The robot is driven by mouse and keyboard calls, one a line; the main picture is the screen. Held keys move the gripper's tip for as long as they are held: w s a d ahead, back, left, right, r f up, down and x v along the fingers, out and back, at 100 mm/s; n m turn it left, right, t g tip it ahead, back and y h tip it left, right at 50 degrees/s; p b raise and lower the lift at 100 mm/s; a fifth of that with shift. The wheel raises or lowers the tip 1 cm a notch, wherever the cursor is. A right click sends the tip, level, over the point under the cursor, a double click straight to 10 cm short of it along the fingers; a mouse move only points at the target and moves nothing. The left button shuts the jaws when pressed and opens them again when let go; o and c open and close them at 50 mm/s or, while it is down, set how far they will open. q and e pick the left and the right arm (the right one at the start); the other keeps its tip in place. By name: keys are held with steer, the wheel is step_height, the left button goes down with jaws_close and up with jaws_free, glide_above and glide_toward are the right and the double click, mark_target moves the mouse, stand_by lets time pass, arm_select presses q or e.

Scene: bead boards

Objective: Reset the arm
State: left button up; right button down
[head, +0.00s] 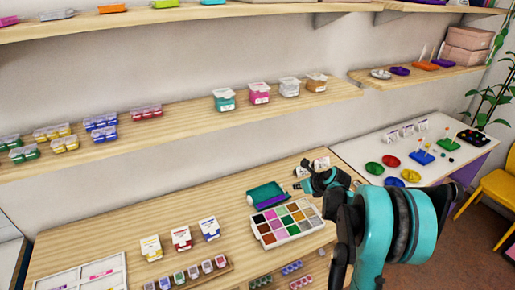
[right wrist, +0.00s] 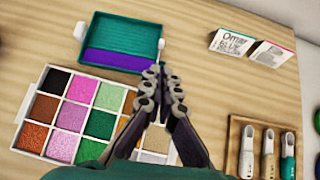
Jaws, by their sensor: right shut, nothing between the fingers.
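My right gripper (right wrist: 164,85) is shut and empty in the right wrist view. Its fingertips meet above the wooden table, just right of the bead tray (right wrist: 42,158), whose compartments hold beads of several colours. In the head view my right arm comes in from the right, and the right gripper (head: 298,179) is over the table near the bead tray (head: 262,236). A teal board with a purple strip (head: 266,196) lies behind the bead tray; it also shows at the top of the right wrist view (right wrist: 118,38). My left gripper is not in view.
Small labelled boxes (head: 181,238) and a rack of bottles (head: 192,275) stand left of the tray. A white table (head: 345,150) with coloured dishes is at the right, beside a yellow chair (head: 497,188). Shelves (head: 180,133) run along the wall above.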

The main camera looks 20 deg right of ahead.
steer(key=s+a+r+n+g+b, duration=0.1)
steer(key=s+a+r+n, duration=0.2)
steer(key=s+a+n, duration=0.3)
steer(key=s+a+r+n+b, duration=0.1)
steer(key=s+a+r+n, duration=0.35)
steer(key=a+n, duration=0.45)
steer(key=s+a+f+n, duration=0.1)
steer(key=s+a+n, duration=0.3)
steer(key=s+n, duration=0.4)
steer(key=s+a+f+n+h, duration=0.1)
steer(key=s+a+n, duration=0.3)
steer(key=s+n, duration=0.5)
steer(key=f+n+b, duration=0.1)
steer(key=n, duration=0.1)
steer(key=shift+s+a+f+n+g, duration=0.15)
steer(key=shift+s+f+n+g, duration=0.15)
steer(key=shift+g, duration=0.1)
